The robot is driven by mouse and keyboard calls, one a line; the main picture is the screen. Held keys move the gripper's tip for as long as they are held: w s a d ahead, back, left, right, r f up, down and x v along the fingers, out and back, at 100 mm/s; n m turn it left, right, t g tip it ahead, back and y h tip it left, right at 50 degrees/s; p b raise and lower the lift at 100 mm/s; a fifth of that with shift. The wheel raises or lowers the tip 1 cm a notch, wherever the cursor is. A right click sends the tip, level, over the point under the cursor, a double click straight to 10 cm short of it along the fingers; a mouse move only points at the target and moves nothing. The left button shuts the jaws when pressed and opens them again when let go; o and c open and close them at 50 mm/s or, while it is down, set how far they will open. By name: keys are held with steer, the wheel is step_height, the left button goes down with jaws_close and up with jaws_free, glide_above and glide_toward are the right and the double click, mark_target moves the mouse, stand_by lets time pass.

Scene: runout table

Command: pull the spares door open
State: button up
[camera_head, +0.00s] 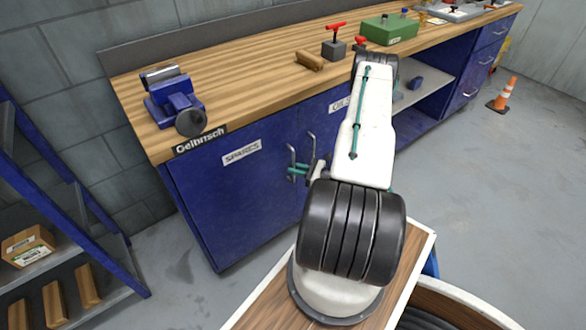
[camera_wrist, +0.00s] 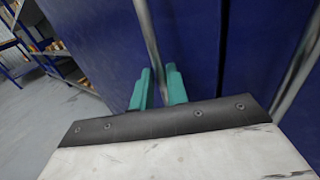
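The spares door (camera_head: 232,195) is the blue door with the white SPARES label, at the left end of the bench front. It looks closed, flush with the bench. Its grey upright bar handle (camera_head: 291,158) is near its right edge. My gripper (camera_head: 297,171) is at the lower part of this handle. In the wrist view, the teal fingers of my gripper (camera_wrist: 158,87) stand close together, one on each side of the handle (camera_wrist: 149,35). The bar fills most of the narrow gap, so the gripper looks shut on it. The handle's lower end is hidden.
A second blue door with its own bar handle (camera_head: 312,146) is just right; that handle also shows in the wrist view (camera_wrist: 298,70). A blue shelf rack (camera_head: 75,190) stands at left. Floor in front of the spares door (camera_head: 180,250) is clear. A vise (camera_head: 172,98) sits above.

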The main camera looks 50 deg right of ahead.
steer(key=v, duration=0.7)
steer(key=shift+s, duration=0.4)
steer(key=shift+d, duration=0.1)
stand_by(0.6)
steer(key=a+r+n+g+y, duration=0.2)
steer(key=a+r+n+g, duration=0.75)
steer(key=r, duration=0.45)
steer(key=a+r+n+g+y, duration=0.3)
steer(key=a+r+n+g, duration=0.7)
steer(key=r, duration=0.5)
steer(key=s+a+r+n+t+h, duration=0.2)
steer(key=s+a+r+n+h, duration=0.3)
steer(key=a+r, duration=0.4)
steer(key=s+a+r+n+t+h, duration=0.1)
steer(key=s+a+r+n+h, duration=0.4)
steer(key=a+r, duration=0.4)
steer(key=shift+r+n+t+h, duration=0.35)
steer(key=shift+r+n+h, duration=0.15)
steer(key=shift+r+n, duration=0.5)
steer(key=shift+s+a+n, duration=0.15)
steer(key=shift+a+n, duration=0.1)
steer(key=shift+n, duration=0.1)
jaws_close()
steer(key=shift+d, duration=0.1)
